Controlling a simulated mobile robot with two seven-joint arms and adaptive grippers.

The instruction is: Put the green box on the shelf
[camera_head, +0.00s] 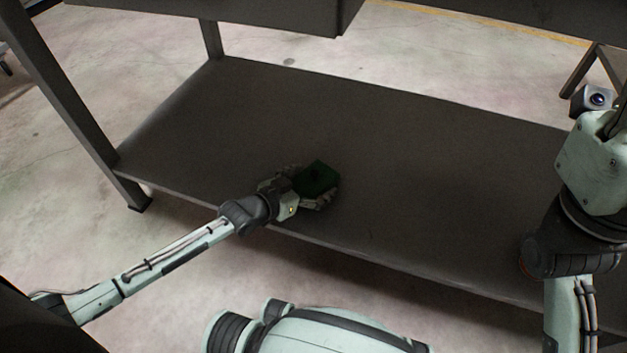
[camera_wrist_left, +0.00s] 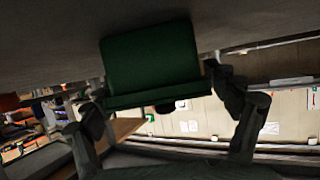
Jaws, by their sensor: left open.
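The green box (camera_head: 318,179) is small and dark green and sits over the dark lower shelf (camera_head: 430,160) of a metal stand, near its front edge. My left gripper (camera_head: 316,186) reaches in from the left with its fingers spread around the box. In the left wrist view the green box (camera_wrist_left: 150,62) fills the space between and beyond the open fingers (camera_wrist_left: 162,108). The box appears to rest on the shelf surface; its underside is hidden. My right arm shows at the right edge, with its fingers out of the picture.
The stand's upper level (camera_head: 260,14) overhangs the shelf at the top. A metal leg (camera_head: 75,105) stands at the left. The shelf is bare on both sides of the box. Concrete floor (camera_head: 60,210) lies in front and behind.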

